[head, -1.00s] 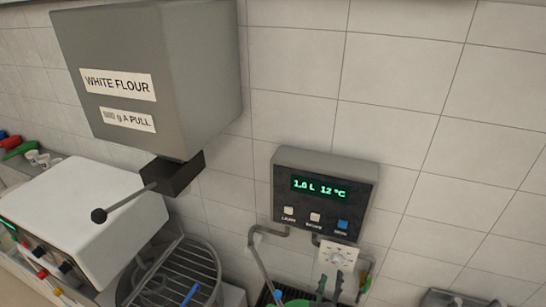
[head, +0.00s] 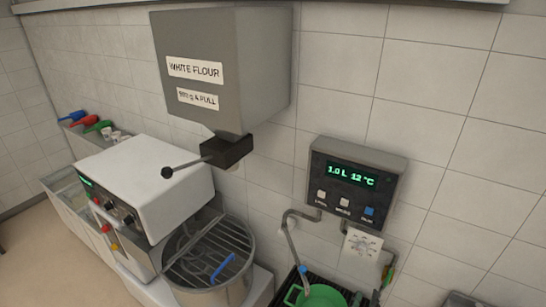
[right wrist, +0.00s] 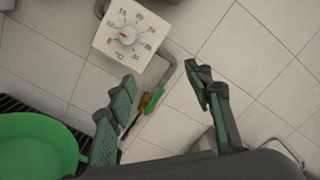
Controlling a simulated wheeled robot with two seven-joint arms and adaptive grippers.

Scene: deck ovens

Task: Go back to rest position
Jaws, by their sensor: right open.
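My right gripper (right wrist: 161,80) shows in the right wrist view, open, with its two dark, green-padded fingers apart and nothing held between them. Behind the gap are pale wall tiles and a small orange and green item. A white temperature dial (right wrist: 127,35) is beyond the fingers at the upper left. A green bowl-like container (right wrist: 35,148) is at the lower left, apart from the fingers. In the head view I cannot make out either gripper clearly. My left gripper does not show in any view.
The water meter (head: 352,180) reads 1.0 L 12 °C, above the green container (head: 316,296). A flour dispenser (head: 222,65) with a lever hangs over a mixer bowl (head: 215,290) with a wire guard. A white machine (head: 150,180) and coloured scoops (head: 85,122) are left.

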